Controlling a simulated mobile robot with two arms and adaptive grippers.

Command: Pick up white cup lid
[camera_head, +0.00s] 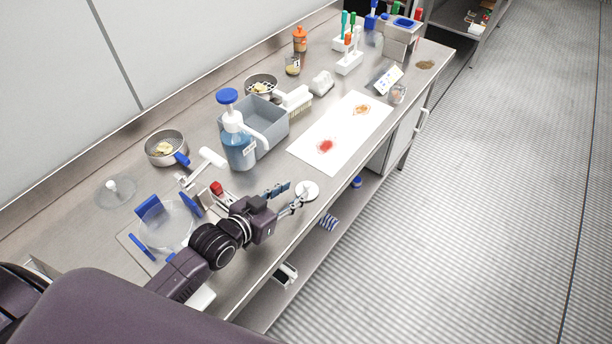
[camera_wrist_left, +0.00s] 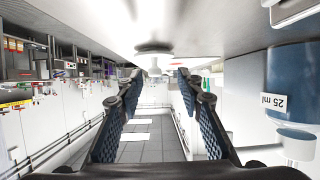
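The white cup lid (camera_head: 307,189) is a small round white disc near the front edge of the steel counter. In the left wrist view the lid (camera_wrist_left: 153,48) shows with a knob, ahead of and between my fingertips. The counter fills the top of that view. My left gripper (camera_head: 289,197) is open, with its fingertips close to the lid's left side. It also shows in the left wrist view (camera_wrist_left: 157,78), with nothing between the blue-padded fingers. I cannot tell whether a finger touches the lid. My right gripper is not in view.
A blue-topped pump bottle (camera_head: 240,146) and a grey bin (camera_head: 271,120) stand behind the gripper. A white sheet (camera_head: 340,133) with spice stains lies beyond the lid. A clear lid (camera_head: 115,192) and a clear container (camera_head: 166,232) are at left. The counter around the white lid is clear.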

